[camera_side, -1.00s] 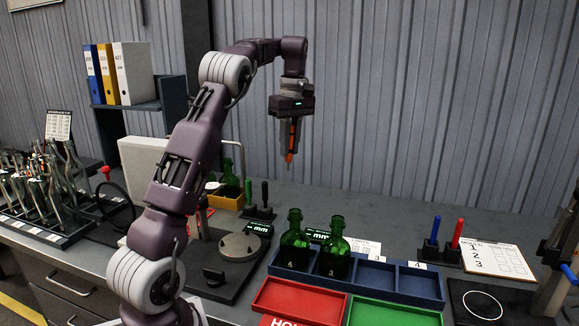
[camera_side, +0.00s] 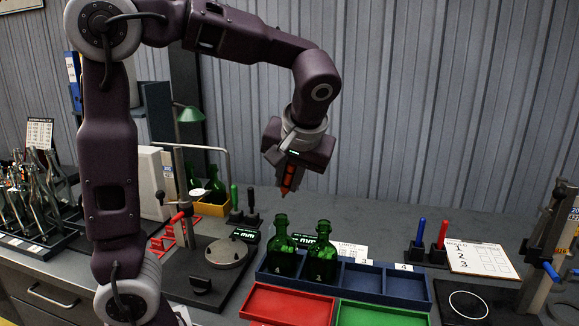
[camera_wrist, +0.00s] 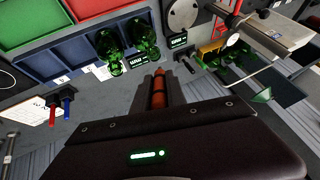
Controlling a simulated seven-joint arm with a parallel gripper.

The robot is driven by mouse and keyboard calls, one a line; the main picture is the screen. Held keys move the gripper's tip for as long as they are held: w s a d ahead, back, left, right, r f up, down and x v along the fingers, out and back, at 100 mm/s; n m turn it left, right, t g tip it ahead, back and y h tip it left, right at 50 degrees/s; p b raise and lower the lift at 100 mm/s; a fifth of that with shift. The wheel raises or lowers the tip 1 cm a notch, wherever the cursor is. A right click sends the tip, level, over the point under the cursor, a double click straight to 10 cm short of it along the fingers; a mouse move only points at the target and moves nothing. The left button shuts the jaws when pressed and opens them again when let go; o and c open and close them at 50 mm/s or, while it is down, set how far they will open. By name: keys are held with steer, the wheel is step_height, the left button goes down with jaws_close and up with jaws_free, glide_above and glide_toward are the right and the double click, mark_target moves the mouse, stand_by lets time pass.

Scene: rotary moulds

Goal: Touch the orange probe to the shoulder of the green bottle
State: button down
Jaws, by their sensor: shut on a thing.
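My gripper (camera_side: 290,178) is shut on the orange probe (camera_side: 288,180), which hangs tip down in the air above the back of the bench. The orange probe also shows between the fingers in the wrist view (camera_wrist: 158,92). Two green bottles stand upright in the left compartments of the blue rack: a left one (camera_side: 281,248) and a right one (camera_side: 321,258). The probe is above and behind them, apart from both. Both bottles show in the wrist view, at its upper middle (camera_wrist: 108,50) (camera_wrist: 144,38). More green bottles (camera_side: 215,184) stand in a yellow bin at the back left.
The blue rack (camera_side: 409,287) has empty compartments at right. A red tray (camera_side: 290,303) and a green tray (camera_side: 375,315) lie in front. A gauge with a round plate (camera_side: 226,252) stands left of the rack. A pen holder (camera_side: 428,252) and clipboard (camera_side: 482,260) are at right.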

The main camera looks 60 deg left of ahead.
steer(key=shift+s+d+m+t, duration=0.4)
steer(key=shift+d+m+t, duration=0.1)
steer(key=shift+d+m, duration=0.1)
step_height(320, 180, down, 4)
glide_toward(282, 245)
steer(key=shift+w+d+f+y, duration=0.1)
steer(key=shift+d+f+y, duration=0.2)
steer(key=shift+d+f, duration=0.15)
steer(key=shift+a+f, duration=0.1)
steer(key=shift+w+a+f, duration=0.1)
steer(key=shift+a+f, duration=0.2)
steer(key=shift+f, duration=0.05)
steer(key=shift+w+a+f, duration=0.1)
steer(key=shift+a+f, duration=0.2)
steer(key=shift+f, duration=0.1)
stand_by(2.5)
steer(key=shift+r, duration=0.1)
